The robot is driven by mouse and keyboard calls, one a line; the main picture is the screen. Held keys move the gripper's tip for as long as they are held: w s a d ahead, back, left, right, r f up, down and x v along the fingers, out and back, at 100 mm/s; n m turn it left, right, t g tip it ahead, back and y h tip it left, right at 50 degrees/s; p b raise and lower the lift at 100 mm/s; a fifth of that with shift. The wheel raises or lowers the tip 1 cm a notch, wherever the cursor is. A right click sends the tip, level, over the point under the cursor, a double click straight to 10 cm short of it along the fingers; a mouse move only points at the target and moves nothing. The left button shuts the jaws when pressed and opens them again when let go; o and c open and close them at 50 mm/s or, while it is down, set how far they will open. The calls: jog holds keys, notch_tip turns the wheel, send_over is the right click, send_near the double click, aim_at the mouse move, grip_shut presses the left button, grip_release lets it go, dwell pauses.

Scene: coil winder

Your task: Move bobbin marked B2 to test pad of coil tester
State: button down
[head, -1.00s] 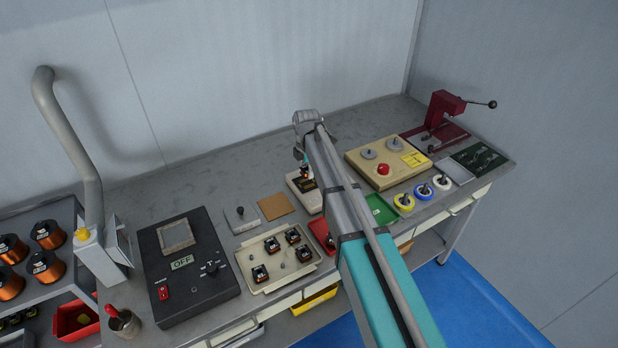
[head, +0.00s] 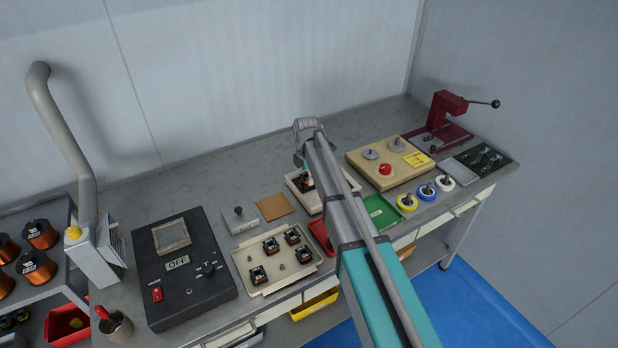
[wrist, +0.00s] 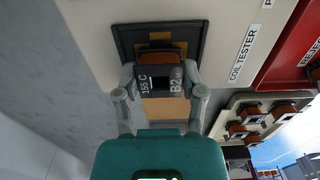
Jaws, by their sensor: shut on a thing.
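The bobbin marked B2 (wrist: 175,84) is dark with an orange-brown winding, and its label also reads 155 C. My gripper (wrist: 160,80) is shut on it, one finger on each side. In the wrist view the bobbin overlaps the coil tester's dark square test pad (wrist: 125,42), which has yellow markings. I cannot tell whether the bobbin touches the pad. The light-coloured coil tester (wrist: 215,30) also shows in the head view (head: 312,206), where my arm hides much of it. My gripper (head: 305,176) is low over the tester there.
A cream tray (head: 263,291) with several bobbins stands at front left of the tester. A red tray (head: 318,232) lies in front, and a green tray (head: 383,212) to the right, partly behind my arm. A brown mat (head: 274,207) lies to the left.

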jog(key=shift+f, duration=0.15)
jog(key=shift+c, duration=0.9)
grip_release()
jog(key=shift+r, duration=0.2)
notch_tip(320, 180, up, 12)
jog(key=p, duration=1.2)
jog(key=shift+s, duration=0.1)
